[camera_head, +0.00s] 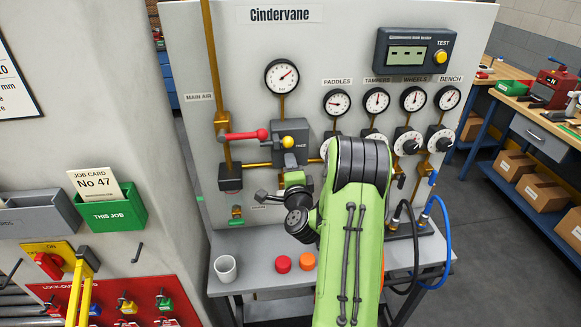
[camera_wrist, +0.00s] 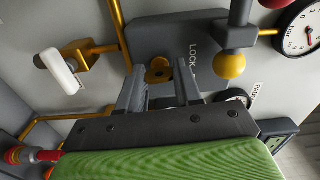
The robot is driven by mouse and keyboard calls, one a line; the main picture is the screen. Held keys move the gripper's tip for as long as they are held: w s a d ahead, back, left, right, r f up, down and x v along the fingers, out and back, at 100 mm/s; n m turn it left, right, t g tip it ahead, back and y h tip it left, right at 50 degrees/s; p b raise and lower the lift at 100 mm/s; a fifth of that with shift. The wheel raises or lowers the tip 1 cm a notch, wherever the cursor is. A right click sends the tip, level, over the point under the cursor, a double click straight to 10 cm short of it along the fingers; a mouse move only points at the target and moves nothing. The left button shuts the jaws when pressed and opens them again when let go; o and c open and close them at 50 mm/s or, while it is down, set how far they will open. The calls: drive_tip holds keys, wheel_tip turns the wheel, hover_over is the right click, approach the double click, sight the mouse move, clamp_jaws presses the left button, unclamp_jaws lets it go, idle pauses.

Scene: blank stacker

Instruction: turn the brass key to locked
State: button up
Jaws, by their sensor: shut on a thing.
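My gripper (camera_head: 291,166) is at the front of a grey box (camera_head: 291,127) on the white panel, just below a yellow ball knob (camera_head: 287,142). In the wrist view its two grey fingers (camera_wrist: 160,82) are on either side of the brass key (camera_wrist: 158,72) and shut on it. The key sits at the face of the grey box (camera_wrist: 185,45), beside lettering that begins "LOCK". The rest of the lettering is hidden, and I cannot tell which way the key is turned. In the head view my gripper hides the key.
A red-handled lever (camera_head: 248,135) is left of the box, and several gauges (camera_head: 282,76) are on the panel. The yellow knob (camera_wrist: 228,64) is close to my fingers. A white cup (camera_head: 226,268) and two red and orange caps (camera_head: 283,264) stand on the shelf below.

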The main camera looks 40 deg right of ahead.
drive_tip(key=shift+f+m, duration=0.1)
drive_tip(key=shift+m, duration=0.3)
drive_tip(key=o, duration=1)
drive_tip(key=shift+o, duration=0.2)
